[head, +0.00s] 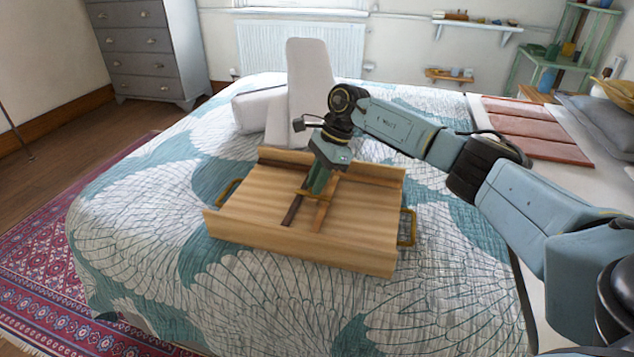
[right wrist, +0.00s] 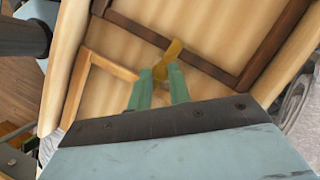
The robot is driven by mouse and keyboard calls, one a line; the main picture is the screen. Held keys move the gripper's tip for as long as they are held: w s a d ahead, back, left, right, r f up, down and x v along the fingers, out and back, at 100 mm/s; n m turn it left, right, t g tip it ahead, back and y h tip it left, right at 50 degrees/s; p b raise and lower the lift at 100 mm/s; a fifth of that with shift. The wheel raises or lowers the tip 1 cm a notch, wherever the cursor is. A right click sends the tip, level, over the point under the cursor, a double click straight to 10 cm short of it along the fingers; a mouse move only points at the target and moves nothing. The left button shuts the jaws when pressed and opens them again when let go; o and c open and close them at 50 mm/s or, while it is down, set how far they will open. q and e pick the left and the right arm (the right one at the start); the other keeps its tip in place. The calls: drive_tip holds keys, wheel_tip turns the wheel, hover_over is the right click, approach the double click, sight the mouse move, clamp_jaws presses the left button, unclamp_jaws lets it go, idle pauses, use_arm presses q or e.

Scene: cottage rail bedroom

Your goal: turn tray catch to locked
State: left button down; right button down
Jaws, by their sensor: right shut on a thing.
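The wooden tray (head: 260,222) lies on the bed, with brass handles at its left and right ends and darker and lighter strips on its face. My right gripper (head: 313,190) reaches down to the middle of the tray. In the right wrist view its two green fingers (right wrist: 160,88) are shut on the brass catch (right wrist: 170,58), a small lever lying at a slant across the tray's face. In the head view the catch (head: 303,193) shows only in part beside the fingers. I cannot tell whether the catch is locked. My left gripper is not in view.
The bed quilt (head: 140,215) is clear around the tray's front and left. White cushions (head: 308,80) stand behind the tray. A grey chest of drawers (head: 143,50) is at the back left. A surface with reddish panels (head: 530,130) lies at the right.

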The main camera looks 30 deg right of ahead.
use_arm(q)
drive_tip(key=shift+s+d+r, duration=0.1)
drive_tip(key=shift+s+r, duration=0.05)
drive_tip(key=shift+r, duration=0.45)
use_arm(e)
drive_tip(key=shift+w+n, duration=0.1)
drive_tip(key=shift+n, duration=0.5)
drive_tip(key=c, duration=1.3)
unclamp_jaws()
drive_tip(key=shift+r, duration=0.1)
drive_tip(key=shift+d+r, duration=0.2)
drive_tip(key=shift+r, duration=0.05)
use_arm(q)
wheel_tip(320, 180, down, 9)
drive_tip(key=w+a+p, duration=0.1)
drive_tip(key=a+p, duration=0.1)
drive_tip(key=p, duration=0.1)
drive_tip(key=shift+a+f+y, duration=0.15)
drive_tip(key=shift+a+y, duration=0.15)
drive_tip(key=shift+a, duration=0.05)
use_arm(e)
drive_tip(key=v, duration=1.2)
drive_tip(key=shift+w+r, duration=0.2)
drive_tip(key=shift+r, duration=0.15)
